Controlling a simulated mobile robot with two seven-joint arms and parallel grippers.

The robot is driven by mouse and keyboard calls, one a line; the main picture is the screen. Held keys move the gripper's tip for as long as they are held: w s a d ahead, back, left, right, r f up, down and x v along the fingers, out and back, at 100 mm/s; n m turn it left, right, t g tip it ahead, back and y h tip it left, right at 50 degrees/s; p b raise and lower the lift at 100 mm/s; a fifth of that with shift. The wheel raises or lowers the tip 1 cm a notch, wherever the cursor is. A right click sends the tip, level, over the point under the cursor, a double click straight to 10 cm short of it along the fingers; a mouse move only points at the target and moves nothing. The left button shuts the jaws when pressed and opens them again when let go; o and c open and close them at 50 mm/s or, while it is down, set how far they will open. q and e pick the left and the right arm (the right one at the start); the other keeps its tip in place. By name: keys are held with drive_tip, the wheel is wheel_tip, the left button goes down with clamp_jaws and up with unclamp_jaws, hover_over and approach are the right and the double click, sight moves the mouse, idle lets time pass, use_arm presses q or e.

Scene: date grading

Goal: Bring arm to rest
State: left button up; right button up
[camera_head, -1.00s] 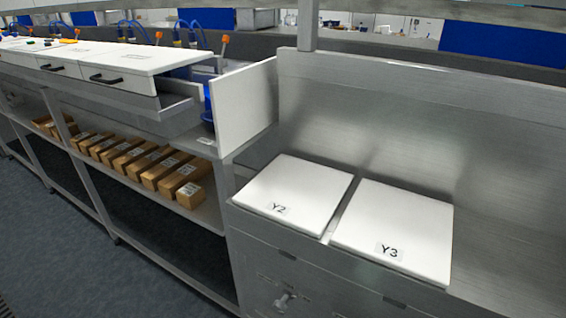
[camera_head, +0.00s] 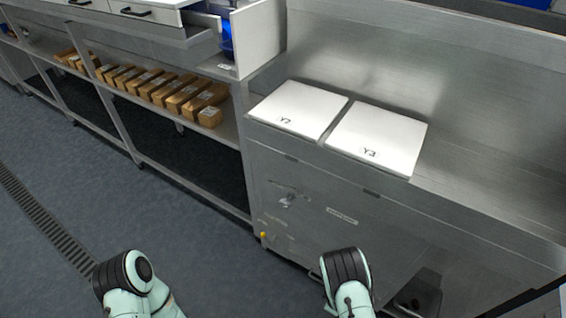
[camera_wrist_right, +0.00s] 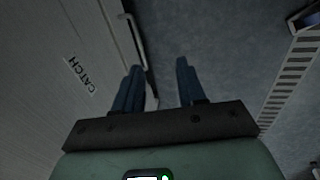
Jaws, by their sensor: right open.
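My right gripper (camera_wrist_right: 160,82) shows in the right wrist view. Its two dark blue fingers are apart and nothing is between them. It points down past a grey panel, with the floor beneath. In the head view only rounded pale green and black links of my two arms show at the bottom edge, low in front of the steel bench. Neither gripper shows there. My left gripper is out of view.
A steel bench (camera_head: 480,205) holds white lids marked Y2 (camera_head: 300,108) and Y3 (camera_head: 378,135). Cardboard boxes (camera_head: 165,88) line a low shelf at left. A panel marked CATCH (camera_wrist_right: 82,76) with a handle (camera_wrist_right: 134,38) stands beside my right gripper. The floor (camera_head: 60,150) at left is clear.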

drive_tip(key=s+a+f+m+g+y+b, duration=0.1)
drive_tip(key=s+a+f+m+y+b, duration=0.1)
drive_tip(key=s+m+b, duration=0.45)
drive_tip(key=s+a+f+m+y+b, duration=0.1)
drive_tip(key=s+a+m+y+b, duration=0.15)
drive_tip(key=s+m, duration=0.65)
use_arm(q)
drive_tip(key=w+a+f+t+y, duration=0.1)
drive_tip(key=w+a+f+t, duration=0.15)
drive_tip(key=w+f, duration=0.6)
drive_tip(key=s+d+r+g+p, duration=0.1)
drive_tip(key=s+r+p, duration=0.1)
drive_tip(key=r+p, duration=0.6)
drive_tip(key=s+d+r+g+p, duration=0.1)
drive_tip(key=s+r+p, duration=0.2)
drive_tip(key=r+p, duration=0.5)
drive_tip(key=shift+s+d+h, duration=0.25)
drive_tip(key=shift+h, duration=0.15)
use_arm(e)
drive_tip(key=s+a+r+g, duration=0.1)
drive_tip(key=s+r, duration=0.1)
drive_tip(key=r, duration=0.6)
drive_tip(key=s+r+g, duration=0.1)
drive_tip(key=s+r, duration=0.2)
drive_tip(key=r, duration=0.6)
drive_tip(key=shift+s+a+r, duration=0.2)
drive_tip(key=shift+a, duration=0.15)
